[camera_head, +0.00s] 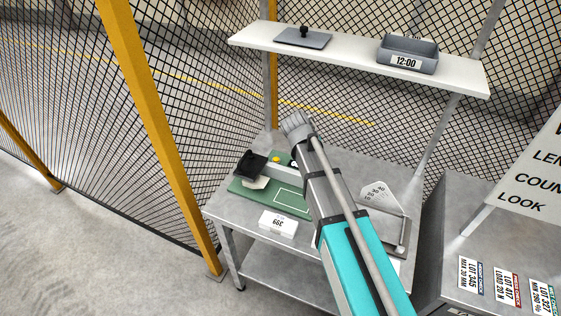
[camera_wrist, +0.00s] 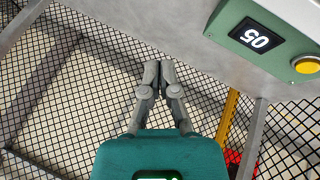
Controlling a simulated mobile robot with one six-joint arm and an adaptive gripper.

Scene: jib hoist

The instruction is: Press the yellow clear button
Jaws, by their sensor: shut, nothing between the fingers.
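The yellow button (camera_head: 276,159) sits on a pale control box on the workbench, behind the green mat. In the wrist view the yellow button (camera_wrist: 307,66) shows at the right edge, on a green panel beside a dark display (camera_wrist: 256,39) with the digits 0 and 5, seen turned over. My gripper (camera_wrist: 159,68) is shut and empty, to the left of the display and button and apart from them. In the head view my gripper (camera_head: 296,126) is above the back of the bench, up and right of the button. My arm hides part of the box.
A white shelf (camera_head: 350,50) holds a grey bin (camera_head: 408,53). Mesh fencing and a yellow post (camera_head: 155,120) stand close.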

